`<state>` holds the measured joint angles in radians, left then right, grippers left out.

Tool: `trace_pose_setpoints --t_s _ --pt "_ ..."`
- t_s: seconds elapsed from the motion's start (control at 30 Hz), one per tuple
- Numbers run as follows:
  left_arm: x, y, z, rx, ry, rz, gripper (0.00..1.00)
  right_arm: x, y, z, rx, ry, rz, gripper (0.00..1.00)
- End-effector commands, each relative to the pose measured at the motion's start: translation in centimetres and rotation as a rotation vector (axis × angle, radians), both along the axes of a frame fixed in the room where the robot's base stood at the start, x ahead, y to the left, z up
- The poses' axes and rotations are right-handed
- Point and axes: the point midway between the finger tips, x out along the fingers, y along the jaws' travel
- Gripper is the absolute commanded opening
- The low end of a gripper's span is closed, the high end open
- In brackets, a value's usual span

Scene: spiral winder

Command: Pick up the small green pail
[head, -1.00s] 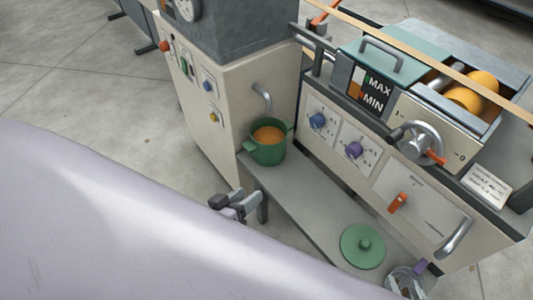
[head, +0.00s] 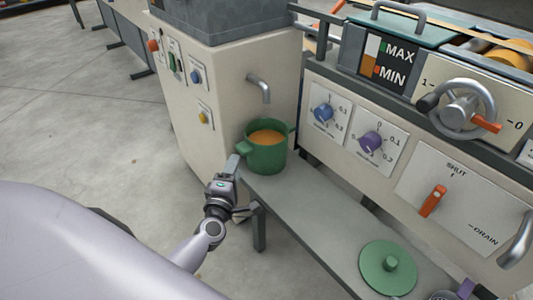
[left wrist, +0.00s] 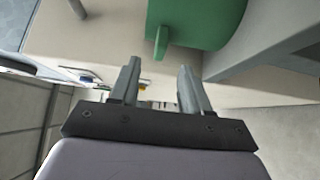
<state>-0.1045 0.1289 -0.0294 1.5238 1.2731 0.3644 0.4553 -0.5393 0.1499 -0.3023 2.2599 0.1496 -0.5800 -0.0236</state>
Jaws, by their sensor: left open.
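The small green pail (head: 264,158) stands upright on the left end of the grey shelf, with orange contents and a handle on each side. It also shows in the left wrist view (left wrist: 200,22), partly cut off by the top edge, with one handle toward my fingers. My left gripper (head: 232,166) is just left of the pail, near its left handle. In the left wrist view my left gripper (left wrist: 158,85) is open, with nothing between its fingers and the pail's handle beyond the tips. My right gripper is not in view.
The grey shelf (head: 312,210) runs toward the lower right and carries a green lid (head: 388,268). A bent metal spout (head: 260,88) sticks out above the pail. The machine's dial panel (head: 350,130) stands behind the shelf. Open floor (head: 90,130) lies to the left.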

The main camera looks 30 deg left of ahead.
Motion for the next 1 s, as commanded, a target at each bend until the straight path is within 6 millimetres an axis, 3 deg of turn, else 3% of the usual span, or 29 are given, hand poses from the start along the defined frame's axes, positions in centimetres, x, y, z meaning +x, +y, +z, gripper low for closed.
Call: trace_pose_setpoints --t_s 0.5,0.83,0.87,1.0 --pt "5.5 1.4 -0.1 0.004 0.001 -0.003 0.47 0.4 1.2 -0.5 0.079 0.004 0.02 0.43" --pt "6.0 1.6 0.0 0.004 0.002 -0.003 0.47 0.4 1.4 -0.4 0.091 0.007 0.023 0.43" --pt "6.0 1.6 0.0 0.004 0.002 -0.003 0.44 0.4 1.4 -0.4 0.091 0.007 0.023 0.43" --pt "6.0 1.6 0.0 0.004 0.002 -0.003 0.0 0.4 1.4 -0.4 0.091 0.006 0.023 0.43"
